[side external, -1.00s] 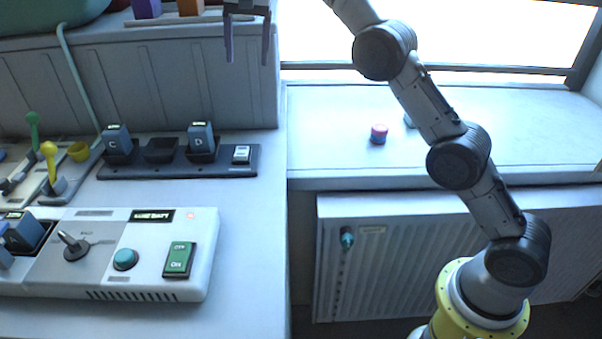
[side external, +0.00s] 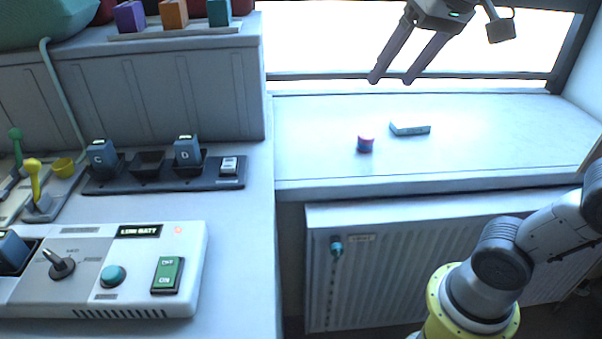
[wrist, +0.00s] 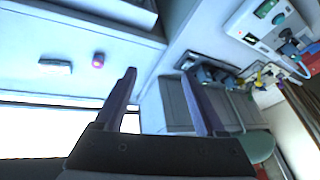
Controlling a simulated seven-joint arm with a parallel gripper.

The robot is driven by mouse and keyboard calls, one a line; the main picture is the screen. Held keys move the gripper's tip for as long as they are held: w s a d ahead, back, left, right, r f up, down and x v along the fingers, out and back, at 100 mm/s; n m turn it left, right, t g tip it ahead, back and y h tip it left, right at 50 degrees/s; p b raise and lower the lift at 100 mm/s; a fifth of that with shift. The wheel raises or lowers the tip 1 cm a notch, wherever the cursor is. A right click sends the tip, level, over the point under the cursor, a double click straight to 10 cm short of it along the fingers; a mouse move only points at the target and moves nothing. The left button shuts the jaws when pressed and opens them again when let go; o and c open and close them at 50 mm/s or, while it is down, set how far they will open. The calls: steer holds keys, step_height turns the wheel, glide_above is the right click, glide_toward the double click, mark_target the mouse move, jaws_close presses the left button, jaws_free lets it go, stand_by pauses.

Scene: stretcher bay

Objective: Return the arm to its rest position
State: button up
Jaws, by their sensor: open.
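My gripper (side external: 392,78) is open and empty at the upper right of the side external view, in front of the bright window and above the white ledge (side external: 480,140). Its two fingers are apart and tilt down to the left. In the wrist view the two open fingers (wrist: 165,95) show with nothing between them. My arm is folded back toward the right edge, and part of it is out of frame.
A pink and blue cylinder (side external: 365,144) and a flat teal-white box (side external: 410,128) lie on the ledge below. At left are a control panel (side external: 190,270), a module rack (side external: 215,180) and a shelf with purple (side external: 130,17), orange (side external: 173,13) and teal (side external: 219,12) blocks. Air around my gripper is clear.

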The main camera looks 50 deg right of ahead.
steer(key=s+f+n, duration=0.2)
steer(key=s+f, duration=0.2)
steer(key=f, duration=0.4)
steer(key=s+f+n, duration=0.3)
steer(key=f, duration=0.5)
steer(key=shift+s, duration=0.35)
